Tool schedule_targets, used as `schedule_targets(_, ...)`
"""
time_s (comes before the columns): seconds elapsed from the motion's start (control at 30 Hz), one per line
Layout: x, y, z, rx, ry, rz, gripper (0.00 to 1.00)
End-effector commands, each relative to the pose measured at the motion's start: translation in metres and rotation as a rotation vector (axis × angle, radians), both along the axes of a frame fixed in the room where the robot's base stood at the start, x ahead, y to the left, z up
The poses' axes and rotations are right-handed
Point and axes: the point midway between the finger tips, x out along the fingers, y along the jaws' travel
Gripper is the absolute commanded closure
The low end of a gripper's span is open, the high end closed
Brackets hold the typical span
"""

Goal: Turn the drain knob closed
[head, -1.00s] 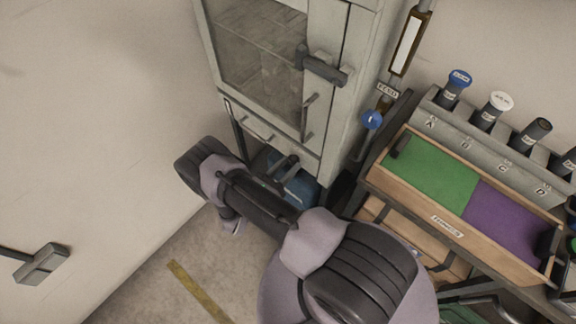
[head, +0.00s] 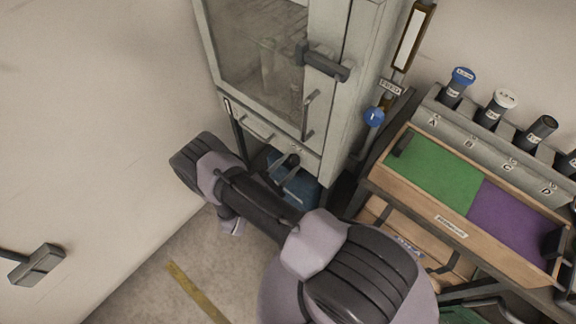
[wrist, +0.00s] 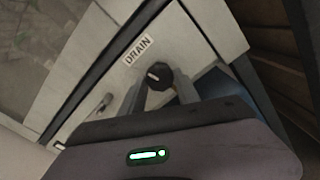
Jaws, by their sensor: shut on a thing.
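The drain knob (wrist: 158,76) is small, round and black with a short pale mark. It sits on the pale cabinet front just below the "DRAIN" label (wrist: 138,50). In the wrist view my gripper (wrist: 158,88) has one finger on each side of the knob and is shut on it. The pale mark lies on the knob's left part, toward the label side. In the head view my gripper (head: 288,165) reaches the cabinet's lower front, and I cannot make out the knob there.
The pale cabinet (head: 345,110) has a glass door with a dark handle (head: 322,63). A blue container (head: 296,187) is below it. To the right stand a wooden tray (head: 445,222) with green and purple sections and a rack (head: 475,133) of capped bottles. Floor at lower left is clear.

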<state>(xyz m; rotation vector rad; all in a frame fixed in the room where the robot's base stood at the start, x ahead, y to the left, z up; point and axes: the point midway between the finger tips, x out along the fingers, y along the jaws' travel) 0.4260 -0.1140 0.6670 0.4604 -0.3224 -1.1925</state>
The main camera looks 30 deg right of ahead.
Motion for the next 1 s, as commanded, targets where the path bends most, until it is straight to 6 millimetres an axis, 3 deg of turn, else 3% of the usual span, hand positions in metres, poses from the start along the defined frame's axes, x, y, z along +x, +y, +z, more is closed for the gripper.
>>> schedule_targets(0.4,0.0002,0.0001,0.0,0.075,-0.208,0.0,1.0)
schedule_targets(1.0,0.0003,0.0001,0.0002,0.094,-0.258,0.0,1.0)
